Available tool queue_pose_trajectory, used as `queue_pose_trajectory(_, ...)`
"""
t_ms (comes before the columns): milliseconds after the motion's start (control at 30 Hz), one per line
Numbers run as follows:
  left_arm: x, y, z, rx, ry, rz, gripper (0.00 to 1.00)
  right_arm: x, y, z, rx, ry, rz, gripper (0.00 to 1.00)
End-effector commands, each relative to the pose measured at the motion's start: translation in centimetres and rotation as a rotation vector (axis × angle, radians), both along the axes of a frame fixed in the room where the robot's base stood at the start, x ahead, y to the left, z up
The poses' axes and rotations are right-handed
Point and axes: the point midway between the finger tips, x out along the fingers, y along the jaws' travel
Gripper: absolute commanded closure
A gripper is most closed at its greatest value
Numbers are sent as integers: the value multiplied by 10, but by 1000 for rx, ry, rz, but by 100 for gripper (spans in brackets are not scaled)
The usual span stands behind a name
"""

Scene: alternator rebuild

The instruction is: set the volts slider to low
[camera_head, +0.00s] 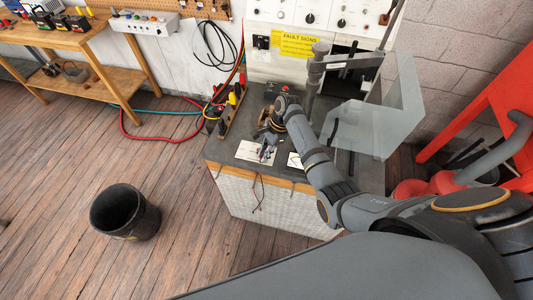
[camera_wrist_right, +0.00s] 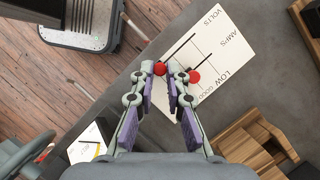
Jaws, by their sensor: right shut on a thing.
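The white slider card (camera_wrist_right: 180,52) in the right wrist view is lettered VOLTS, AMPS, LOW and GOOD. It has two dark slots, each with a red knob. The volts slider's red knob (camera_wrist_right: 160,69) is at the lower-left end of its slot, away from the VOLTS lettering. My right gripper (camera_wrist_right: 163,73) is shut on this knob. The amps knob (camera_wrist_right: 195,76) is just right of the right finger. In the head view, my right gripper (camera_head: 266,149) is low over the white card (camera_head: 247,152) on the bench top. My left gripper is out of view.
A grey bench (camera_head: 225,148) carries the card, with a strip of coloured terminals at its left. A clear shield (camera_head: 375,125) stands right of my arm. A wooden block (camera_wrist_right: 258,145) is near the card. A black bin (camera_head: 125,212) stands on the floor.

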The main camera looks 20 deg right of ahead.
Motion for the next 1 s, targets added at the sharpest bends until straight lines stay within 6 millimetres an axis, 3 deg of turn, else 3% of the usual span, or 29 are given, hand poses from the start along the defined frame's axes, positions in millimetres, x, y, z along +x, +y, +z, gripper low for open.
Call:
queue_pose_trajectory(233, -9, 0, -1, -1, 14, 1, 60, 27, 40, 1, 4, -3, 1, 100)
queue_pose_trajectory(600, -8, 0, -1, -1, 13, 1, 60, 32, 48, 2, 4, -6, 0, 100)
queue_pose_trajectory(633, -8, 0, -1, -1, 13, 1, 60, 33, 47, 2, 4, -6, 0, 85)
queue_pose_trajectory(800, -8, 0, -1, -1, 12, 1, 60, 32, 47, 2, 3, -5, 1, 63)
queue_pose_trajectory(1000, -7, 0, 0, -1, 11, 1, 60, 31, 46, 1, 2, -3, 1, 63)
